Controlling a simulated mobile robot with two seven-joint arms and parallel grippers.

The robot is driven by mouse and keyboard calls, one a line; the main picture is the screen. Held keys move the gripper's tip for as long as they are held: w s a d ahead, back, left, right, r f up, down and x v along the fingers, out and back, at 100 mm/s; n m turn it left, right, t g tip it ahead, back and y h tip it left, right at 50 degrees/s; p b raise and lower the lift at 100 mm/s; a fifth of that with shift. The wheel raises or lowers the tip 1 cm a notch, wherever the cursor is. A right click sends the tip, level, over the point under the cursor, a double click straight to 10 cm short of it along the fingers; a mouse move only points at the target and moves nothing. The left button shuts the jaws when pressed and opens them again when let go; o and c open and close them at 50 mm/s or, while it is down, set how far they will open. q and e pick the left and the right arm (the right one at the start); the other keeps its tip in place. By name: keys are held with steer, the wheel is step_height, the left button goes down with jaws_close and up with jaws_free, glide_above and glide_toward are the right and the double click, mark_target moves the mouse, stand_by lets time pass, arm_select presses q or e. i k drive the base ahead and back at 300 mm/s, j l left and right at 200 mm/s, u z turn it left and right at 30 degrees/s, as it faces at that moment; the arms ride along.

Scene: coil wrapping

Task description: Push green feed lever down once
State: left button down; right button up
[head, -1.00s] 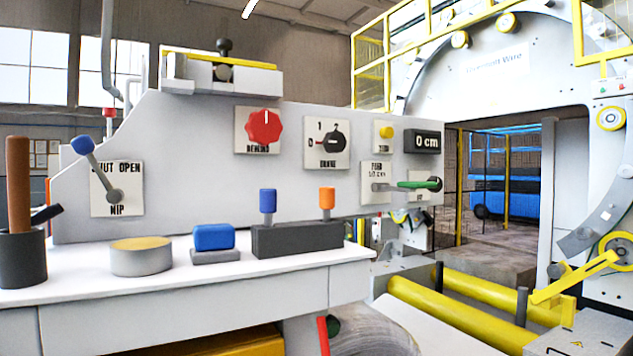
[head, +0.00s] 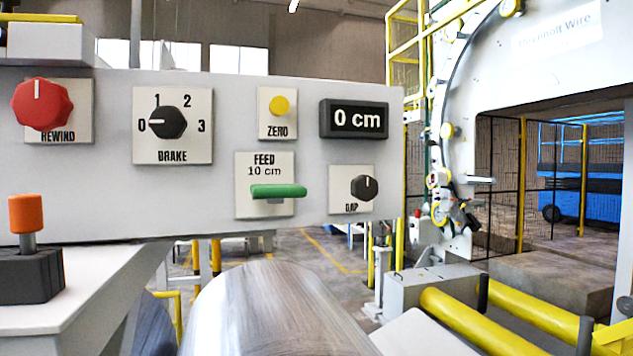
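The green feed lever (head: 278,191) sticks out from the FEED 10 cm plate (head: 264,170) on the grey panel. It looks about level, at the lower part of its plate. Above it to the right, the counter display (head: 354,119) reads 0 cm. Neither my left nor my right gripper is in view, and nothing touches the lever.
Close to the lever are the yellow ZERO button (head: 279,106), the black GAP knob (head: 364,188) and the BRAKE knob (head: 168,122). A red REWIND knob (head: 42,104) is at the left. A large grey coil (head: 275,315) lies below the panel. The space before the lever is clear.

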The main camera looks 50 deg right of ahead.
mark_target(272, 193)
steer(key=k+l, duration=0.1)
steer(key=l, duration=0.35)
steer(key=k+l, duration=0.15)
steer(key=l, duration=0.3)
steer(key=k+l, duration=0.1)
steer(key=l, duration=0.35)
